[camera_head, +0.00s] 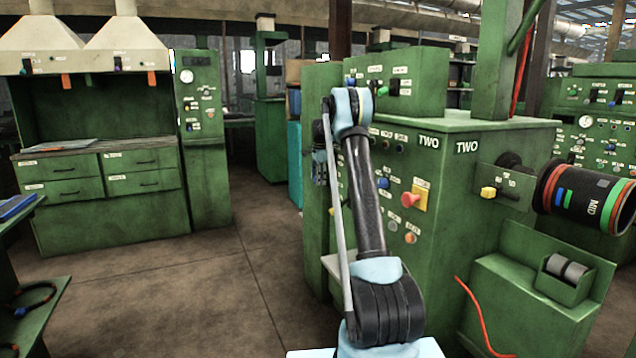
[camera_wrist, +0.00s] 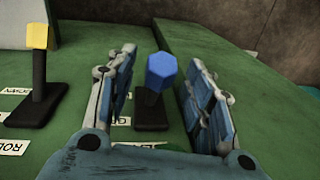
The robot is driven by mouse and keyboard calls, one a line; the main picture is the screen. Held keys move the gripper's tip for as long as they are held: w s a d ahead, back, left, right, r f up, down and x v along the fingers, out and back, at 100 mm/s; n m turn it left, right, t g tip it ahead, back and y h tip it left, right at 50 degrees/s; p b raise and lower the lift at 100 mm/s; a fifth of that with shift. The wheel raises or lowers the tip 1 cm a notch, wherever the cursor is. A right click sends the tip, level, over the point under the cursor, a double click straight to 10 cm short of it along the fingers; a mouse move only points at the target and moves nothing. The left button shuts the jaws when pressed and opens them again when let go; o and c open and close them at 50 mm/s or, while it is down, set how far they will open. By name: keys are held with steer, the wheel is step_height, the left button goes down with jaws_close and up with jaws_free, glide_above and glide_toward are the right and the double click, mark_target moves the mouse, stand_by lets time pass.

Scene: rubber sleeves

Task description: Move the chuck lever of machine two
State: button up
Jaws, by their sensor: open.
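Machine two (camera_head: 465,190) is a large green cabinet marked "TWO", right of centre in the head view. In the wrist view a lever with a blue knob (camera_wrist: 160,72) stands on a dark base on a green panel. My gripper (camera_wrist: 162,62) is open, with one finger on each side of the blue knob and visible gaps between. A second lever, with a yellow knob (camera_wrist: 39,37), stands to the left, outside the fingers. The white labels are partly hidden or cut off, so I cannot read which lever is the chuck lever. In the head view my arm hides part of the machine's front.
Machine two's front also carries a red button on a yellow plate (camera_head: 413,198). A dark roller with coloured bands (camera_head: 585,196) juts out at the right. A red cable (camera_head: 472,305) hangs below. Open floor (camera_head: 200,290) lies left of the machine; a green workbench (camera_head: 100,190) stands beyond it.

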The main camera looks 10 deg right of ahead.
steer(key=shift+f, duration=0.35)
steer(key=shift+c, duration=0.3)
jaws_close()
steer(key=shift+a+f, duration=0.1)
